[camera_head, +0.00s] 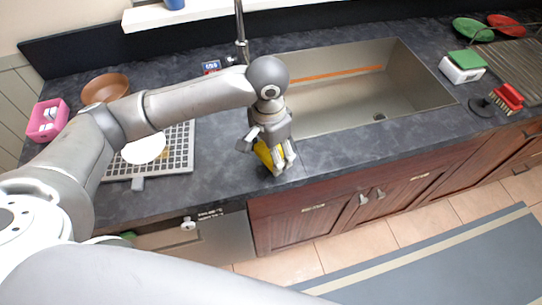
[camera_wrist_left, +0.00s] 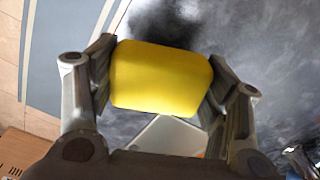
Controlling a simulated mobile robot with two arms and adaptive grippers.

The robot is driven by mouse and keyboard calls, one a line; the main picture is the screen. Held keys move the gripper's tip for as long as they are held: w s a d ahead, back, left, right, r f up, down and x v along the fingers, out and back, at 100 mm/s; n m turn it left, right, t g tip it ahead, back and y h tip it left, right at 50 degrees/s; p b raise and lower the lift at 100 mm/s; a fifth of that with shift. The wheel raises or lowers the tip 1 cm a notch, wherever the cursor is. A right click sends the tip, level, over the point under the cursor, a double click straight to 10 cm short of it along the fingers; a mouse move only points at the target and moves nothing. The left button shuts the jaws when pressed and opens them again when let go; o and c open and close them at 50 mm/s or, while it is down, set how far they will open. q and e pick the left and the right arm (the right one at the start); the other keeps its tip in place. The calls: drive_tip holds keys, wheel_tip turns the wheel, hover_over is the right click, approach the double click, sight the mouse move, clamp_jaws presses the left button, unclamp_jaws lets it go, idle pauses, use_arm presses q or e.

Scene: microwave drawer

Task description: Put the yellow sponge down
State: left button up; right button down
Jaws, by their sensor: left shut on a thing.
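The yellow sponge (camera_head: 264,154) is held between the fingers of my left gripper (camera_head: 271,158), above the dark countertop (camera_head: 225,160) in front of the sink. In the left wrist view, the sponge (camera_wrist_left: 160,78) sits between both fingers of the left gripper (camera_wrist_left: 160,85), which are shut on it. A dark shadow lies on the counter beyond the sponge in that view. I cannot tell whether the sponge touches the counter. My right gripper is not in view.
The sink (camera_head: 345,95) lies behind and right of the gripper. A drying rack (camera_head: 180,160) with a white plate (camera_head: 144,149) is to the left. A red brush (camera_head: 508,97) and a green-and-white box (camera_head: 463,68) stand at right. The counter's front edge is close to the gripper.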

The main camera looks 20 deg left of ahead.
sight(271, 160)
use_arm(q)
drive_tip(key=shift+w+f, duration=0.2)
drive_tip(key=shift+f, duration=0.1)
wheel_tip(271, 160, down, 2)
drive_tip(key=shift+f+p, duration=0.1)
drive_tip(key=shift+p, duration=0.45)
drive_tip(key=shift+f, duration=0.5)
drive_tip(key=o, duration=1.1)
drive_tip(key=shift+f, duration=0.1)
